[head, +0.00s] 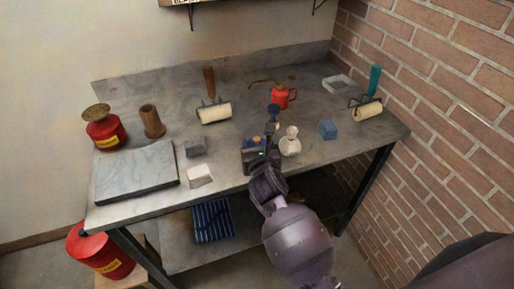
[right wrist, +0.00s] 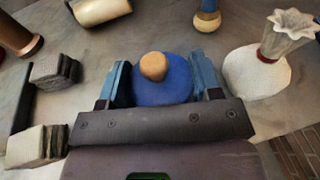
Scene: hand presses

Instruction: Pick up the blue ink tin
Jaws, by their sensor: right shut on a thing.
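The blue ink tin (right wrist: 163,82) is round, with a tan knob on top. In the right wrist view it sits between the two fingers of my right gripper (right wrist: 163,88), which is shut on it. In the head view my right gripper (head: 262,150) is low over the front middle of the bench, and its body hides most of the tin. I cannot tell whether the tin touches the bench. My left gripper is not in view.
Grey (head: 196,148) and pale (head: 199,176) blocks lie to the left, near a stone slab (head: 135,173). A blue block (head: 327,130) lies farther right.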

